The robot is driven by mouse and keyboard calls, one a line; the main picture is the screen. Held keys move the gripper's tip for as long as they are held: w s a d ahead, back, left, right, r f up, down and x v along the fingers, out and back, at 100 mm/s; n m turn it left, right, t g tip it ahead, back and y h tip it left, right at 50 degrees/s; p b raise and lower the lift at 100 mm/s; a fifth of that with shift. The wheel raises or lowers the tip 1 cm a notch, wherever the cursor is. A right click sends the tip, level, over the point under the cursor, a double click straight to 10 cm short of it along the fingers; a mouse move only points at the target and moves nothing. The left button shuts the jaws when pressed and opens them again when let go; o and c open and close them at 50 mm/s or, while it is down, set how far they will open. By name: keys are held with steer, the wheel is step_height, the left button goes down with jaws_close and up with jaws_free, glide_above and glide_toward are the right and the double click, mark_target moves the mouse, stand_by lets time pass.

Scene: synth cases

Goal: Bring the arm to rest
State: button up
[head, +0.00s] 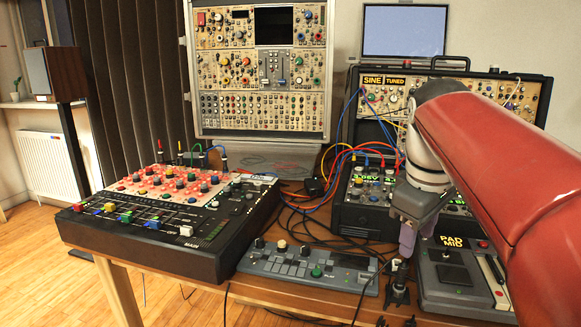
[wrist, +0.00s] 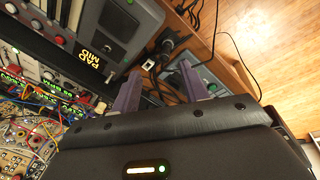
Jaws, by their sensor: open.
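My red arm comes in from the right in the head view and reaches over the right end of the table. My gripper (head: 404,252) points down between the small grey keypad unit and the PAD MID unit. In the wrist view, the two purple fingers of my gripper (wrist: 158,74) stand apart, with nothing held between them. Black cables and plugs (wrist: 170,45) lie beyond the fingertips. In the head view the arm hides part of the rack behind it.
A mixer (head: 190,225) stands at the table's left. The grey keypad unit (head: 300,268) is at the front middle, the PAD MID unit (head: 440,292) right of it. Patch cables (head: 325,190) run to a black rack (head: 355,215). A tall synth panel (head: 262,70) stands behind.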

steer(key=s+a+f+m+t, duration=0.1)
steer(key=s+a+f+m, duration=0.1)
steer(key=s+f, duration=0.4)
steer(key=s+a+f+m+t+y, duration=0.1)
steer(key=s+f+m, duration=0.4)
steer(key=f, duration=0.5)
steer(key=shift+s+a+f+t, duration=0.35)
steer(key=shift+s+a+t, duration=0.25)
steer(key=shift+s+a, duration=0.5)
steer(key=shift+s+d, duration=0.15)
